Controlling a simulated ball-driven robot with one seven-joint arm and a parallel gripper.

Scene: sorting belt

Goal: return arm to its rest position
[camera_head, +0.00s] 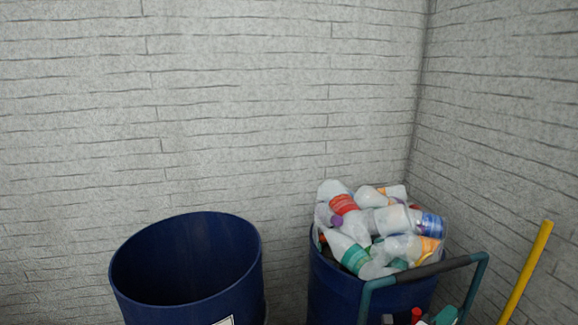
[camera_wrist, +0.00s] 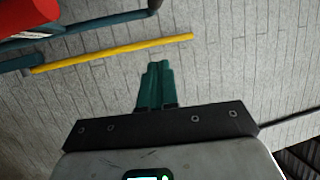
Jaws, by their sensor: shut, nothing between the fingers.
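My gripper (camera_wrist: 156,66) shows in the wrist view. Its two green fingers are pressed together with nothing between them. They point up in the picture, toward the grey brick wall, and touch nothing that I can see. The dark mounting bar and pale wrist body fill the bottom of that view. My arm and gripper do not show clearly in the head view.
In the head view, an open blue barrel (camera_head: 185,300) stands left of a second blue barrel (camera_head: 335,290) heaped with plastic bottles (camera_head: 380,222). A teal cart handle (camera_head: 478,275) and a yellow pole (camera_head: 526,272) are at right. The pole also crosses the wrist view (camera_wrist: 115,52).

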